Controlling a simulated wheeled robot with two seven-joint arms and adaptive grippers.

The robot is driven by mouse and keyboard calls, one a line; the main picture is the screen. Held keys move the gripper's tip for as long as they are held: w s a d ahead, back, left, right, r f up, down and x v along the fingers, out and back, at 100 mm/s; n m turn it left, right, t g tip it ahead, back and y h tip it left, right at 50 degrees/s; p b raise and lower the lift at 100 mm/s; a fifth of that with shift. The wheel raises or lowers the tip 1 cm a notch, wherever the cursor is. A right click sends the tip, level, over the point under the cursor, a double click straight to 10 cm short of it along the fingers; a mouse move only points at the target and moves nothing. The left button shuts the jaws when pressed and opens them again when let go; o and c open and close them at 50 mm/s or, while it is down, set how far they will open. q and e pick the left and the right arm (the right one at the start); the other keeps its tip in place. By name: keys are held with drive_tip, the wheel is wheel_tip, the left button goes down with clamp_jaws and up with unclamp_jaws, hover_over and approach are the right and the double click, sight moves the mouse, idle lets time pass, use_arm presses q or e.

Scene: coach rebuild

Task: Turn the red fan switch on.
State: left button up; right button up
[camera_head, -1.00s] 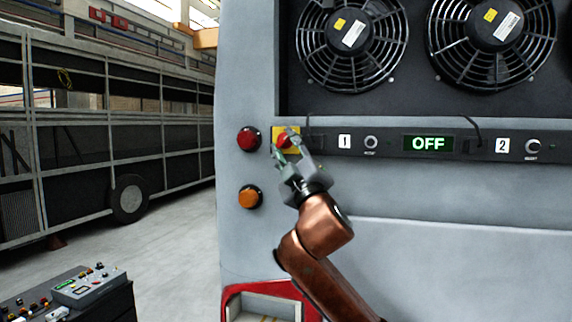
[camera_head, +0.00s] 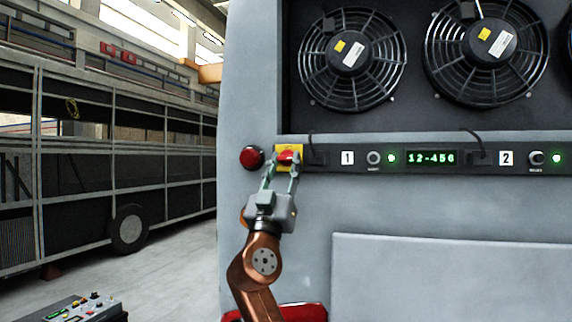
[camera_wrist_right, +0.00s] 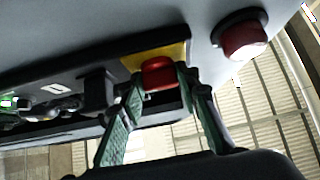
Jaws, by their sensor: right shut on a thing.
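The red fan switch (camera_head: 287,157) sits on a yellow plate (camera_head: 281,149) at the left end of the dark control strip. It also shows in the right wrist view as a red knob (camera_wrist_right: 158,73) on the yellow plate (camera_wrist_right: 177,52). My right gripper (camera_head: 281,170) reaches up to it from below, shut on the knob. In the right wrist view its green-padded fingers (camera_wrist_right: 160,86) stand on either side of the knob. The strip's display (camera_head: 431,157) shows green characters, and green lights (camera_head: 391,158) glow beside the small knobs. My left gripper is not in view.
A round red lamp (camera_head: 251,157) is just left of the switch. An orange lamp (camera_head: 244,215) is mostly hidden behind my right gripper. A control box (camera_head: 75,309) stands low at left.

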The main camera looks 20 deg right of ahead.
drive_tip(key=shift+r+m+g+h, duration=0.1)
drive_tip(key=shift+m+g+h, duration=0.2)
drive_tip(key=shift+m+h, duration=0.3)
drive_tip(key=o, duration=1.2)
drive_tip(key=shift+a, duration=0.1)
drive_tip(key=shift+c, duration=0.2)
drive_tip(key=v, duration=1.2)
